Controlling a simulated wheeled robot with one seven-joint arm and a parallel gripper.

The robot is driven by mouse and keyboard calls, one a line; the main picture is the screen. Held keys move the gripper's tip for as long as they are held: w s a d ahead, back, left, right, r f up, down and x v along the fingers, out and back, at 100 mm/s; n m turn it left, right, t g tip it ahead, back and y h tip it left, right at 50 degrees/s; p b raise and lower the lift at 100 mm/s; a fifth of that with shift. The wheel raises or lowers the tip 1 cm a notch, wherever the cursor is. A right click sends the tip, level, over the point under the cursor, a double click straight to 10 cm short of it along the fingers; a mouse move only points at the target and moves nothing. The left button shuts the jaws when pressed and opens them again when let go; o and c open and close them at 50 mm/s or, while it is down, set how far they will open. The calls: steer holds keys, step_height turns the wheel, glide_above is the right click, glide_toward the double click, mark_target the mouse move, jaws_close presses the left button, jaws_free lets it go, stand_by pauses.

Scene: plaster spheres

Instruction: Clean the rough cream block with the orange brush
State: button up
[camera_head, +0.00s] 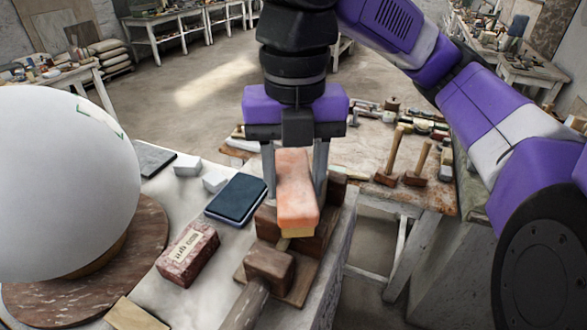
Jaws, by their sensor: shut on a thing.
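My gripper (295,188) points down over the right end of the near table. It is shut on the orange brush (297,188), which sits between its two grey fingers. The brush has a salmon-orange body and a yellowish lower edge, perhaps bristles. It is over a dark wooden stand (300,262); whether it touches the stand cannot be told. No block is clearly the rough cream one. Two small whitish blocks (187,166) lie further back on the table, and a flat tan piece (136,315) lies at the front, cut by the picture edge.
A large white sphere (60,180) stands on a round reddish-brown base (150,235) at left. A second table with mallets (395,150) stands behind, right.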

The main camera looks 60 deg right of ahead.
mark_target(292, 158)
stand_by(0.3)
steer(key=shift+w+d, duration=0.35)
steer(key=shift+d, duration=0.3)
steer(key=shift+w+d, duration=0.35)
steer(key=shift+d, duration=0.25)
steer(key=shift+w+d, duration=0.35)
steer(key=shift+d, duration=0.3)
steer(key=shift+s+a+r, duration=0.3)
steer(key=shift+a+r, duration=0.05)
steer(key=shift+a, duration=0.15)
steer(key=shift+s+a+r, duration=0.25)
steer(key=shift+a+r, duration=0.1)
steer(key=shift+a, duration=0.15)
steer(key=shift+f+b, duration=0.3)
steer(key=shift+f, duration=0.45)
